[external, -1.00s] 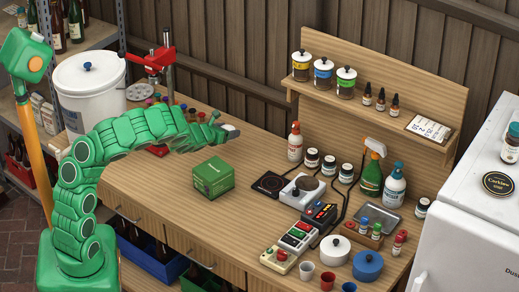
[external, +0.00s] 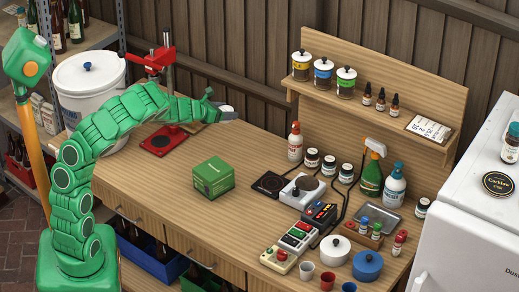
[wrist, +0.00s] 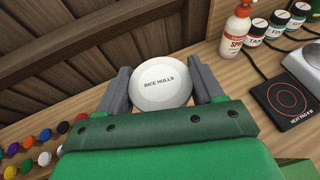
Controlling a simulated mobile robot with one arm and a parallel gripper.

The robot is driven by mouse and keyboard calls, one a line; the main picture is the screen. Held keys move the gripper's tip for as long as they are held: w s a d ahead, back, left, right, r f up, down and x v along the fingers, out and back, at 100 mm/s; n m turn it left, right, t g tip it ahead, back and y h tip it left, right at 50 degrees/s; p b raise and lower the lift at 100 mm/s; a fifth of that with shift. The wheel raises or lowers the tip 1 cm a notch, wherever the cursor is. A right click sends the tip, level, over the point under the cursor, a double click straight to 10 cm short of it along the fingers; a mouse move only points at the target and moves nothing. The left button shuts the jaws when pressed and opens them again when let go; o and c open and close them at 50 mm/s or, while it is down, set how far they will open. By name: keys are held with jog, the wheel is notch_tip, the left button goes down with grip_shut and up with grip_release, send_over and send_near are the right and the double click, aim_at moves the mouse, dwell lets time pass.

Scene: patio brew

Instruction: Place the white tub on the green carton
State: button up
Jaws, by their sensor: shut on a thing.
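The white tub (wrist: 162,82), a round white container with a lid lettered "RICE HULLS", sits between the two grey fingers of my gripper (wrist: 164,92) in the wrist view. The fingers are shut on its sides. In the external view my gripper (external: 228,112) is over the back part of the bench, and the tub is mostly hidden there; I cannot tell how high it is. The green carton (external: 213,178) stands on the bench in front of and below my gripper, with its top clear. A green edge shows at the wrist view's lower right.
A heat pad (external: 269,184), a scale (external: 302,190) and a spray bottle (external: 295,142) stand right of the carton. A red bench capper (external: 166,138) stands left. Coloured caps (wrist: 45,158) lie left in the wrist view. Bench around the carton's front is free.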

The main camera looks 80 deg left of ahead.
jog(key=s+d+r+m+h, duration=0.3)
jog(key=s+d+m+h, duration=0.5)
jog(key=d, duration=0.5)
jog(key=s+d+r+m+h, duration=0.45)
jog(key=s+d, duration=0.55)
jog(key=d, duration=0.3)
send_over(213, 168)
jog(key=s+d, duration=0.1)
jog(key=shift+n+h, duration=0.35)
jog(key=shift+n, duration=0.1)
notch_tip(213, 168, down, 9)
jog(key=shift+w+a+f, duration=0.4)
jog(key=shift+w+f, duration=0.2)
jog(key=shift+f, duration=1.7)
jog(key=shift+f, duration=0.1)
jog(key=o, duration=1)
